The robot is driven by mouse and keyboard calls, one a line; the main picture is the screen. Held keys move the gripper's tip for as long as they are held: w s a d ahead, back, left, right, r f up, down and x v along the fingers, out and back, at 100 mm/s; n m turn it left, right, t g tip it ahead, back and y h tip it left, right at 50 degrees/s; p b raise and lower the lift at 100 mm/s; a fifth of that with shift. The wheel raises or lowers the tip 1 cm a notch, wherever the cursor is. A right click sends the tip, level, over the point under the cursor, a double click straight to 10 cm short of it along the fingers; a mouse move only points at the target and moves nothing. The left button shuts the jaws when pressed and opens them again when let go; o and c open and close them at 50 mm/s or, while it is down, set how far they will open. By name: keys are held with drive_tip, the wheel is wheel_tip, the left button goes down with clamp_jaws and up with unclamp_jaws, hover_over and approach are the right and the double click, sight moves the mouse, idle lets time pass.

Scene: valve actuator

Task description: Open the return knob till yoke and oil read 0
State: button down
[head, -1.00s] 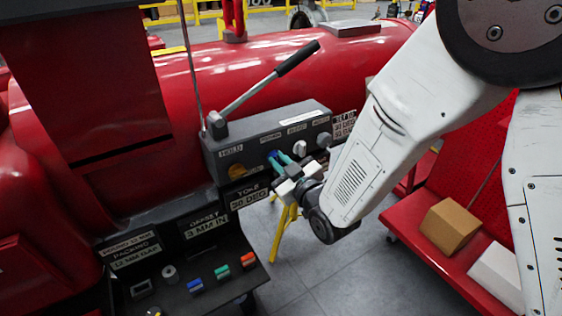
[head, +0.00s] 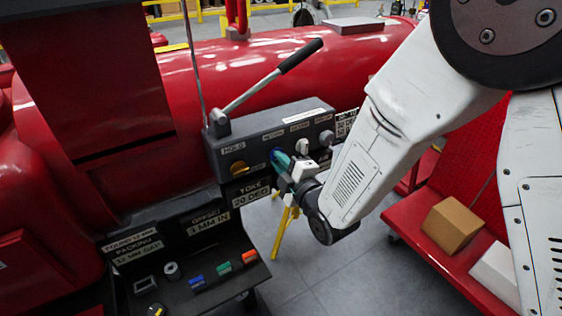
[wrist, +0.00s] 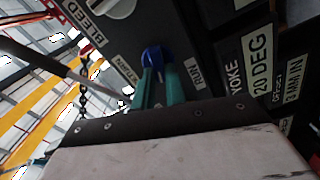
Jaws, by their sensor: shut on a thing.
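The grey control box (head: 222,160) has a row of knobs on its front. The return knob (head: 275,154) is blue, below a label that seems to read RETURN. My gripper (head: 284,162) has its teal fingers closed around it. In the wrist view, the blue knob (wrist: 152,54) sits between the tips of my gripper (wrist: 158,76), and its far side shows. A RUN label is beside it. The yoke plate (head: 251,195) reads 20 DEG, also in the wrist view (wrist: 259,62). A small plate (head: 346,122) at the box's right end is too blurred to read.
A lever with a black grip (head: 299,56) rises from the box top. An orange knob (head: 238,168) is left of the return knob, and a white knob (head: 302,146) right. A tray with coloured blocks (head: 223,268) is below. A red cart (head: 408,222) holds boxes.

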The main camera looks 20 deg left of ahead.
drive_tip(key=shift+f+n, duration=0.1)
drive_tip(key=shift+n, duration=1)
drive_tip(key=c, duration=1.4)
unclamp_jaws()
drive_tip(key=shift+c, duration=0.2)
drive_tip(key=v, duration=0.8)
drive_tip(key=shift+a, duration=0.1)
